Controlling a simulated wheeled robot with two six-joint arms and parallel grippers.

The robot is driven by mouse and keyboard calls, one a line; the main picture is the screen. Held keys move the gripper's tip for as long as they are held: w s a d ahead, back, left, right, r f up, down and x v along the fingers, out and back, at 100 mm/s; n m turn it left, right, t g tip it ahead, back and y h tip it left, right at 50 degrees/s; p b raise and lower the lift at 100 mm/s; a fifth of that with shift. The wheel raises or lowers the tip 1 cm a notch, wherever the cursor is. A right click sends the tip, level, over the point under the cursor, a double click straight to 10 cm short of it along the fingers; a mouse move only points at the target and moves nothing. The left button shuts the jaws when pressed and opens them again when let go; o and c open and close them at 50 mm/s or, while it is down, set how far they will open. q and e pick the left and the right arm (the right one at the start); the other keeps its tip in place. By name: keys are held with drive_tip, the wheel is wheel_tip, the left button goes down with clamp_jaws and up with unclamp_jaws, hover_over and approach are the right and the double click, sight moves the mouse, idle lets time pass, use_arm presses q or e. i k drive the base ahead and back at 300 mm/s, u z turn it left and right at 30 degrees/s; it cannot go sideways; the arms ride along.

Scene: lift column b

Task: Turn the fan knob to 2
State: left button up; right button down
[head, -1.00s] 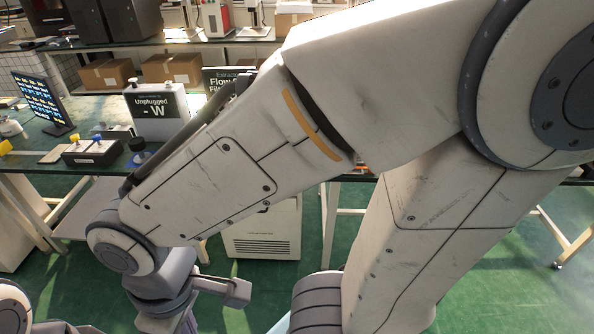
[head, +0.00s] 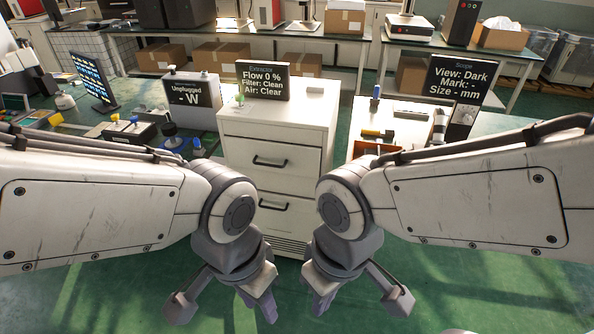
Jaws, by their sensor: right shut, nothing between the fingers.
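A white cabinet (head: 275,125) with two drawers stands in the middle of the head view. The Extractor display (head: 263,80) on its top reads Flow 0 %, Filter Clean, Air Clear. A small green upright part (head: 240,98) is at the left of the cabinet top; I cannot tell whether it is the fan knob. My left gripper (head: 260,303) points down in front of the cabinet, low in the view, and touches nothing I can see; its finger gap is unclear. My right gripper (head: 320,300) points down just right of it, shut and empty.
An Unplugged display box (head: 190,98), a black control box with knobs (head: 128,132) and a tilted screen (head: 93,82) stand left of the cabinet. A Scope display (head: 455,80) and small tools are on the right bench. The green floor (head: 290,275) around my grippers looks clear.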

sight(239, 98)
drive_tip(key=z, duration=0.1)
drive_tip(key=k, duration=0.45)
drive_tip(key=u, duration=0.75)
drive_tip(key=i, duration=1.15)
